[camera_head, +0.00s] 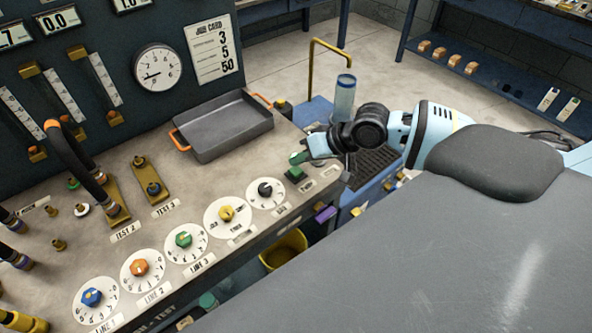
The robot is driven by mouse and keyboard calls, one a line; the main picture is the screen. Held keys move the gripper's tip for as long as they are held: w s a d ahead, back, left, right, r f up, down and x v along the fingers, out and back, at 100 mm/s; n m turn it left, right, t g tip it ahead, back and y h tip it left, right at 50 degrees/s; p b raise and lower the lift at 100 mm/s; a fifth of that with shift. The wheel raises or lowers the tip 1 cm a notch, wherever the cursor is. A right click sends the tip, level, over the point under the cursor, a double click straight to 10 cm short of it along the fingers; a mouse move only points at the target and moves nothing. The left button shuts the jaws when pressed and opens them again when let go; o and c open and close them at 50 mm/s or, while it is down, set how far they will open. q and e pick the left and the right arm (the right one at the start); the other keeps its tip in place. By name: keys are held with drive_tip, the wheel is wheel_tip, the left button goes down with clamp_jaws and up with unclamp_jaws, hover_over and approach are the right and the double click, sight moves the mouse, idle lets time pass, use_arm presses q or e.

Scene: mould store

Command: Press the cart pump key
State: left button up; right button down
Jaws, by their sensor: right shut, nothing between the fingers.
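My right gripper (303,157) is shut and empty, low over the right end of the bench. Its tip is at a small green key-like block (294,174) near the bench's front right corner. I cannot tell whether the tip touches the block, or whether the block is the cart pump key. The blue cart (318,112) stands just beyond the bench's right end, with a brass pipe (314,62) and a clear cylinder (344,98) on it. My right arm hides part of the cart. My left gripper is not in view.
A row of dials with coloured knobs (184,241) runs along the bench front. A yellow bucket (286,252) is below the edge. Open floor (300,62) lies beyond the cart.

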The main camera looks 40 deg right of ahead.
sight(301, 171)
drive_tip(key=shift+f, duration=0.2)
idle(0.5)
drive_tip(key=shift+f, duration=0.25)
drive_tip(key=shift+f, duration=0.5)
idle(0.7)
drive_tip(key=shift+r, duration=0.1)
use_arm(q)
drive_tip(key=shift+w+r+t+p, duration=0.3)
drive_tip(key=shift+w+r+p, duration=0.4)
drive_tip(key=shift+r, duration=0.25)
use_arm(e)
drive_tip(key=shift+r, duration=0.85)
drive_tip(key=shift+r+p, duration=1.05)
drive_tip(key=shift+r, duration=1.25)
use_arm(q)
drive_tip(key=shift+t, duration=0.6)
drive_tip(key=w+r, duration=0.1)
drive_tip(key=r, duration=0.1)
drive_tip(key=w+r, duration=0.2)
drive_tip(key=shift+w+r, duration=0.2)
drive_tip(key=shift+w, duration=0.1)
use_arm(e)
drive_tip(key=shift+r, duration=0.7)
